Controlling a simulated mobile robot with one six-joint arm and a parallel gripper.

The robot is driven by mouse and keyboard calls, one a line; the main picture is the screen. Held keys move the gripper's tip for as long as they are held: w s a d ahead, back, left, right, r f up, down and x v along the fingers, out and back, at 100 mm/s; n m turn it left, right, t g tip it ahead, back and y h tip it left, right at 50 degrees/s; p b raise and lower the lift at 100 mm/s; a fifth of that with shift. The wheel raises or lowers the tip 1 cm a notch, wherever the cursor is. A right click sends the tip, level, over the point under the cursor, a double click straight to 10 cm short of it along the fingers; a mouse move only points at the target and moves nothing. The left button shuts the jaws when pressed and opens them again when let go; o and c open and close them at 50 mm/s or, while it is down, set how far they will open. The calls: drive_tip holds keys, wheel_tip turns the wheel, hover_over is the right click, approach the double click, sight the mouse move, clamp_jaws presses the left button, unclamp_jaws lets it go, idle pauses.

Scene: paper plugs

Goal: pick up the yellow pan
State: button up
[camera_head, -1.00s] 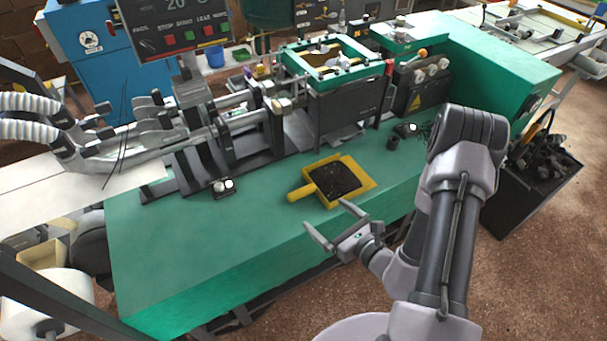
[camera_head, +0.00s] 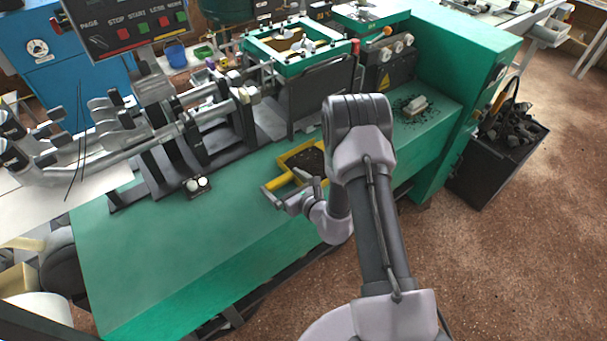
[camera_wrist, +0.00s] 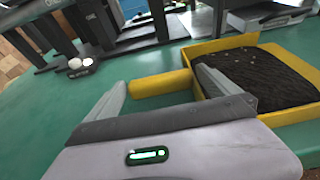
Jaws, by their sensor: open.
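The yellow pan (camera_head: 281,160) lies on the green bench top (camera_head: 225,221), filled with dark granular material. Its short handle (camera_wrist: 158,85) points left, and my arm hides part of the pan's right side in the head view. My gripper (camera_head: 281,183) is open and empty at the handle side of the pan. In the wrist view my gripper (camera_wrist: 160,79) has the handle showing across the gap between its fingers. The right finger overlaps the pan's near corner in the picture. Whether either finger touches the pan cannot be told.
A machine with metal bars (camera_head: 175,127) stands behind and left of the pan. A small black block with two white knobs (camera_head: 198,185) sits left of the pan. A light brush-like item (camera_head: 414,105) lies among dark crumbs at the right. The front left bench top is clear.

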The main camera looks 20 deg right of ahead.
drive_tip(key=shift+w+a+f, duration=0.1)
drive_tip(key=shift+w, duration=0.15)
drive_tip(key=c, duration=1.1)
drive_tip(key=shift+o, duration=0.2)
